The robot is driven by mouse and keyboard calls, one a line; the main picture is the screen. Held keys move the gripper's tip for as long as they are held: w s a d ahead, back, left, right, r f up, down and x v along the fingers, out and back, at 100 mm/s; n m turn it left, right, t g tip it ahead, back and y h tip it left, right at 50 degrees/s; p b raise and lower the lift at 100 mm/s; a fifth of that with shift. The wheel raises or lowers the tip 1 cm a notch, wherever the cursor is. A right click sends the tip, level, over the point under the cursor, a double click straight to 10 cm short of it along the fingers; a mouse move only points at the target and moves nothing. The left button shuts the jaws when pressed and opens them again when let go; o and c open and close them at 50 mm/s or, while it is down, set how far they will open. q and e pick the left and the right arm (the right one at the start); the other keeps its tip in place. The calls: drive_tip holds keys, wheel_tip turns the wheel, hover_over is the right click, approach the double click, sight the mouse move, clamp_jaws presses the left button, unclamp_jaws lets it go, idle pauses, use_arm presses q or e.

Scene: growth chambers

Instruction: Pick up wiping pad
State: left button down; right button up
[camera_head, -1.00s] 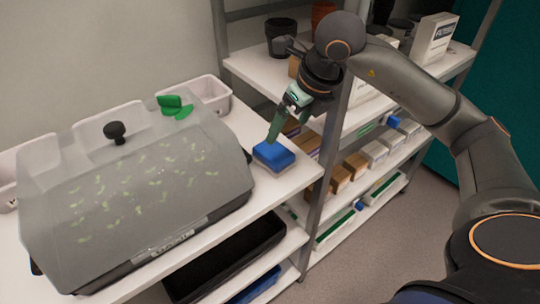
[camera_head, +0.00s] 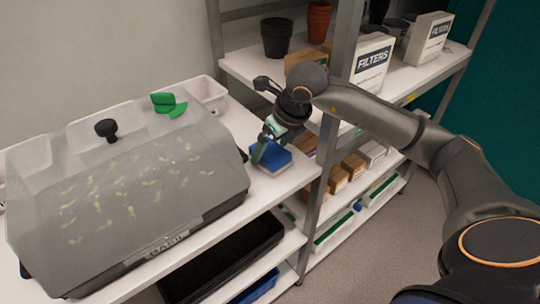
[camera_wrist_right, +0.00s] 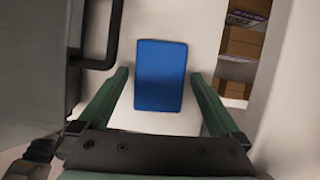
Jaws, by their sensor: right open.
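The wiping pad (camera_head: 280,164) is blue on top with a paler base, and lies on the white bench top to the right of the clear-lidded chamber. In the right wrist view the blue pad (camera_wrist_right: 161,75) sits between the two green fingers, with a gap on each side. My right gripper (camera_head: 262,155) is open just above the pad, pointing down, and partly hides it in the head view. It also shows in the right wrist view (camera_wrist_right: 160,88). Whether the fingertips reach down beside the pad I cannot tell. My left gripper is not in view.
The chamber (camera_head: 130,190) with its translucent lid, seedlings and black knob stands close left of the pad. A metal shelf post (camera_head: 322,170) rises close to the right. Shelves behind hold pots, a FILTERS box (camera_head: 372,62) and small cartons. The bench's front edge is near.

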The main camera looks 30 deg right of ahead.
sight(272, 151)
drive_tip(key=c, duration=1.3)
drive_tip(key=shift+r, duration=0.15)
wheel_tip(272, 151, up, 10)
drive_tip(key=shift+f+p, duration=0.1)
drive_tip(key=shift+p, duration=0.95)
drive_tip(key=o, duration=0.8)
drive_tip(key=c, duration=0.6)
